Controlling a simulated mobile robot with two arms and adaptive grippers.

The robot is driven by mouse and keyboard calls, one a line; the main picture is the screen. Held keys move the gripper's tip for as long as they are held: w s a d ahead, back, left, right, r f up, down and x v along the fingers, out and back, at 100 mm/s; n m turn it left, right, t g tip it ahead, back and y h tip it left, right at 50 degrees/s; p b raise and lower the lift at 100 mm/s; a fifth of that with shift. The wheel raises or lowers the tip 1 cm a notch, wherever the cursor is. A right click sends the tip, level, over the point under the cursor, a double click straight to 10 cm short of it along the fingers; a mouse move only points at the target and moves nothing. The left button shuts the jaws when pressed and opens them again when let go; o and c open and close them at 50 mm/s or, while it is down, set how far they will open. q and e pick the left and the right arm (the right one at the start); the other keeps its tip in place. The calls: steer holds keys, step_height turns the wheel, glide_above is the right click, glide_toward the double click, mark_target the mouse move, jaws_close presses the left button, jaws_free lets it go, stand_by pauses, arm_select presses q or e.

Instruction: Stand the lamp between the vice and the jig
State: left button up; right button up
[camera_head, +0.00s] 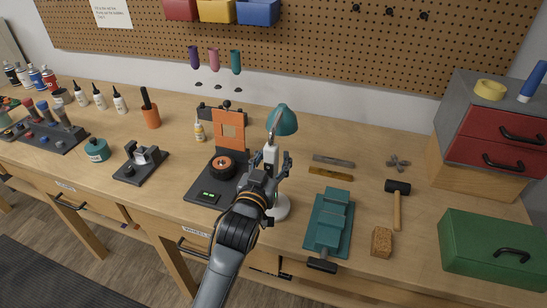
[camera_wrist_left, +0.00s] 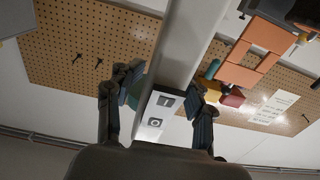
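The lamp has a teal shade (camera_head: 284,120), a white stem and a round white base (camera_head: 280,208). It stands upright on the bench between the jig (camera_head: 213,185), with its orange plate and black wheel, and the teal vice (camera_head: 328,220). My left gripper (camera_head: 271,163) is at the lamp's stem, with a finger on either side of the white switch box. In the left wrist view the fingers (camera_wrist_left: 165,100) flank the switch box (camera_wrist_left: 158,112), and gaps seem to show beside it. My forearm hides part of the lamp's lower stem. My right gripper is not in view.
A hammer (camera_head: 397,205), a cork block (camera_head: 381,242) and a green toolbox (camera_head: 492,250) lie right of the vice. Two small bars (camera_head: 332,168) lie behind it. A black stand (camera_head: 140,163) is left of the jig. The bench's front edge is close to the vice.

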arm_select(q)
steer(key=shift+r, duration=0.25)
steer(key=b+v, duration=0.2)
steer(key=v, duration=1)
